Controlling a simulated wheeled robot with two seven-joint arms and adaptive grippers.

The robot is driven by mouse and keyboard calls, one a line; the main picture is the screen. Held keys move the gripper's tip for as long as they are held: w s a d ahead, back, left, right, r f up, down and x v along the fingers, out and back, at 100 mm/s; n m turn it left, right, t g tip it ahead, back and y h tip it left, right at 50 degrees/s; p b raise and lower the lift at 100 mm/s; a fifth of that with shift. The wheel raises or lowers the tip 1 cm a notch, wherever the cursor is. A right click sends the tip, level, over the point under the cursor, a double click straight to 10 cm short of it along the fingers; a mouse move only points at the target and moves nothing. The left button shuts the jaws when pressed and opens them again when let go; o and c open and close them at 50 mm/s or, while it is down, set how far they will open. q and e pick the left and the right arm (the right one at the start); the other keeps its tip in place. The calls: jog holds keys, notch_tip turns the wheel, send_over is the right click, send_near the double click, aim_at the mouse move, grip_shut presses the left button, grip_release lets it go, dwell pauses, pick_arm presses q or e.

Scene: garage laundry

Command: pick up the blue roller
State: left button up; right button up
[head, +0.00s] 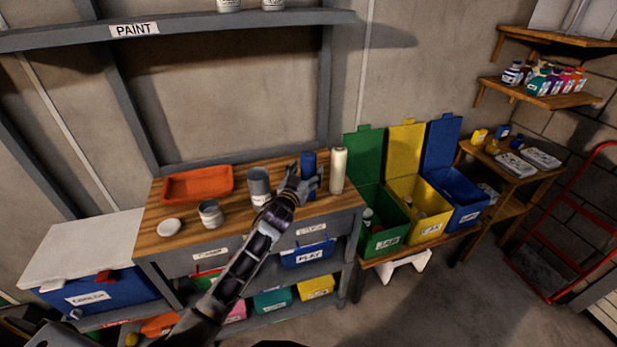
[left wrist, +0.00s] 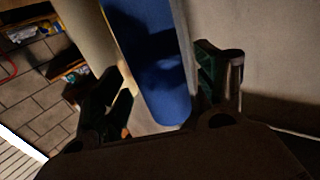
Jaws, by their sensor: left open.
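The blue roller (head: 308,161) stands upright near the back of the wooden bench top, with its lower part hidden behind my left gripper (head: 304,179). In the left wrist view the blue roller (left wrist: 158,62) lies between the two open fingers of my left gripper (left wrist: 163,84). There is a visible gap on the right finger's side. The left finger looks close to the roller, and I cannot tell whether it touches. My right gripper is not in view.
A cream roller (head: 338,170) stands just right of the blue one. A grey can (head: 259,186), a smaller tin (head: 210,214), a white lid (head: 169,227) and an orange tray (head: 197,184) are to the left. Green (head: 364,150), yellow and blue bins stand right of the bench.

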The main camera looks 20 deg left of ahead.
pick_arm(q)
jog(key=shift+w, duration=0.7)
jog(key=shift+w+d, duration=0.1)
jog(key=shift+w, duration=0.15)
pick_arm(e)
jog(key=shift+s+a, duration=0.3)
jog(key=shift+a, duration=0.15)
pick_arm(q)
jog(key=shift+c, duration=0.5)
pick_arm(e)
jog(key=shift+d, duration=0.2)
pick_arm(q)
jog(key=c, duration=1)
jog(key=shift+c, duration=0.2)
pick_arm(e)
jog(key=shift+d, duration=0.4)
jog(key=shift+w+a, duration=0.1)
